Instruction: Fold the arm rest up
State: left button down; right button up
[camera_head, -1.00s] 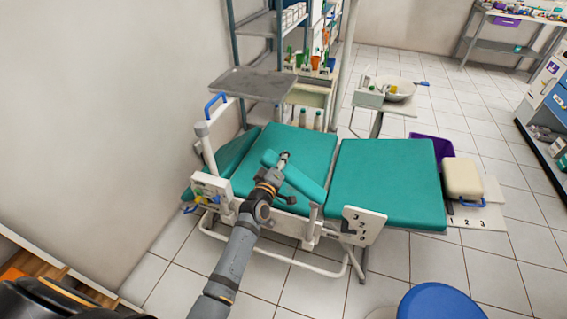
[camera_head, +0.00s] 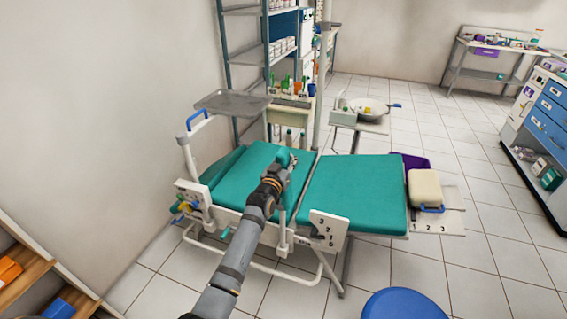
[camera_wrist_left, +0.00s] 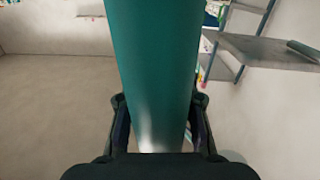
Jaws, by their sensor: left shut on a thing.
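The teal padded arm rest (camera_wrist_left: 152,70) runs up the middle of the left wrist view, between the two dark fingers. My left gripper (camera_wrist_left: 160,104) is shut on it. In the head view my left gripper (camera_head: 288,165) is over the near edge of the dental chair (camera_head: 352,195). There the arm rest is mostly hidden behind my wrist; a small teal end (camera_head: 283,156) shows beside the gripper and seems to stand up from the seat. My right gripper is not in view.
A grey tray (camera_head: 233,102) stands behind the chair's left end. A basin (camera_head: 367,108) is behind the chair. A blue stool (camera_head: 403,304) is at the front right. A numbered white plate (camera_head: 329,230) hangs at the chair's near side. The tiled floor at right is clear.

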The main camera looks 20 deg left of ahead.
pick_arm(q)
jog(key=d+m, duration=0.2)
jog(key=d, duration=0.1)
jog(key=shift+f, duration=0.4)
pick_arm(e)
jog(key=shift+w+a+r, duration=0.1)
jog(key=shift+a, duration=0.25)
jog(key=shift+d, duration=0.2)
pick_arm(q)
jog(key=c, duration=1.5)
grip_release()
jog(key=shift+s+f, duration=0.1)
jog(key=o, duration=0.5)
jog(key=shift+d, duration=0.1)
jog(key=shift+o, duration=0.2)
jog(key=shift+r, duration=0.2)
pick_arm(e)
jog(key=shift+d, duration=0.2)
